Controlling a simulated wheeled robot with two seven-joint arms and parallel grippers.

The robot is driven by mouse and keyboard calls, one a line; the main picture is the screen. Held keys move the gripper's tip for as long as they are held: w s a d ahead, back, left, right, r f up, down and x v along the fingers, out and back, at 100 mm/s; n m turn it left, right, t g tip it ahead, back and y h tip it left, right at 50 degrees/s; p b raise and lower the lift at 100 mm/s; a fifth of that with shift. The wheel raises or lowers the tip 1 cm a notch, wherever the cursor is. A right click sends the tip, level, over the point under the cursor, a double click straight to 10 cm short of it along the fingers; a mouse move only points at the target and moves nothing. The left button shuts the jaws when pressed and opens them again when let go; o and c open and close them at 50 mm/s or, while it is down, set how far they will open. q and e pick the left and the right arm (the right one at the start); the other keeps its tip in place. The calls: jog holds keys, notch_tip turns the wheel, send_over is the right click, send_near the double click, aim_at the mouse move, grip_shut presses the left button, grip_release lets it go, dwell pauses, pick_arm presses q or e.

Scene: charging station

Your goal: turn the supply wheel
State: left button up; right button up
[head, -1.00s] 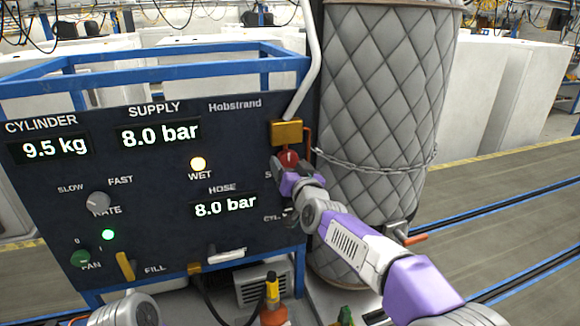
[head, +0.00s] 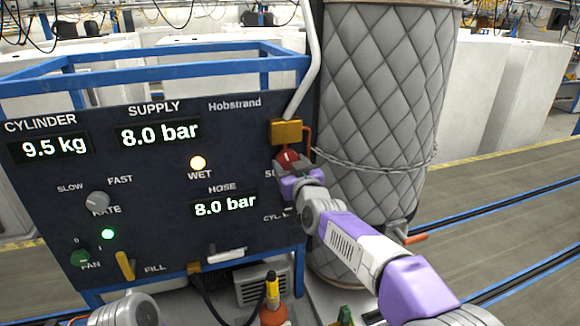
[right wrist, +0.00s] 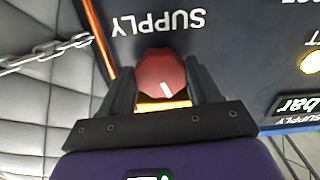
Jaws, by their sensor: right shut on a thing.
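The red supply wheel (head: 288,157) sits at the right edge of the dark panel, below a yellow block. It also shows in the right wrist view (right wrist: 161,72), with a white mark slanting near its edge beside the upside-down SUPPLY label. My right gripper (head: 288,168) is at the wheel and shut on it. In the right wrist view its two dark fingers (right wrist: 163,82) stand on either side of the wheel. The supply display (head: 160,134) reads 8.0 bar. My left gripper is not in view.
A quilted grey tank (head: 385,100) with a chain (head: 380,168) around it stands close right of the wheel. The hose display (head: 225,205) reads 8.0 bar. The yellow block (head: 286,131) and a pipe (head: 310,60) are just above my right gripper.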

jog(key=n, duration=0.3)
jog(key=shift+b, duration=0.35)
jog(key=n+b, duration=0.1)
jog(key=n, duration=0.1)
jog(key=shift+n, duration=0.3)
jog(key=shift+d+r+n+b, duration=0.1)
jog(key=shift+n+b, duration=1.1)
jog(key=shift+n, duration=0.85)
jog(key=shift+d+r+n+b, duration=0.1)
jog(key=shift+n+b, duration=1.1)
jog(key=shift+n, duration=0.85)
jog(key=o, duration=1.1)
jog(key=shift+c, duration=0.2)
jog(key=shift+r, duration=0.1)
